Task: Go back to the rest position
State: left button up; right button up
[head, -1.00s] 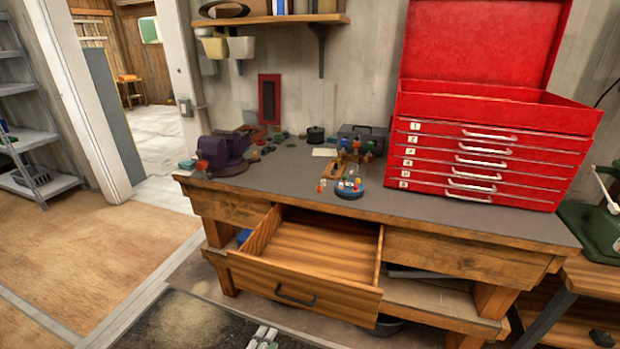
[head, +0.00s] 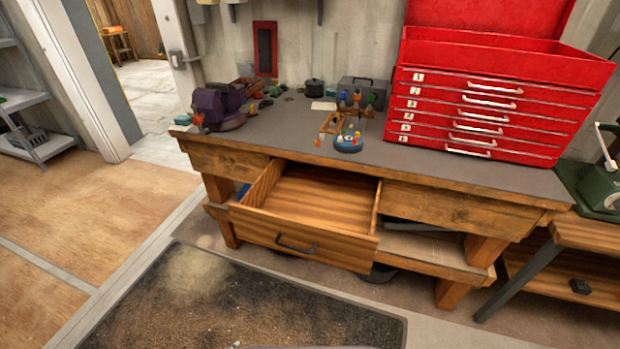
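Neither of my grippers shows clearly in the head view. Only a small grey sliver shows at the bottom edge, and I cannot tell what it is. The wooden workbench (head: 275,133) stands ahead with its drawer (head: 318,200) pulled open. The drawer's inside looks empty, and its dark handle (head: 296,246) is on the front face. Nothing of mine touches the drawer or the bench in this view.
A red tool chest (head: 480,115) with its lid up stands on the bench. A purple vise (head: 217,108) and several small items are at left. A dark mat (head: 230,305) lies on the floor in front. A green machine (head: 603,185) is at right.

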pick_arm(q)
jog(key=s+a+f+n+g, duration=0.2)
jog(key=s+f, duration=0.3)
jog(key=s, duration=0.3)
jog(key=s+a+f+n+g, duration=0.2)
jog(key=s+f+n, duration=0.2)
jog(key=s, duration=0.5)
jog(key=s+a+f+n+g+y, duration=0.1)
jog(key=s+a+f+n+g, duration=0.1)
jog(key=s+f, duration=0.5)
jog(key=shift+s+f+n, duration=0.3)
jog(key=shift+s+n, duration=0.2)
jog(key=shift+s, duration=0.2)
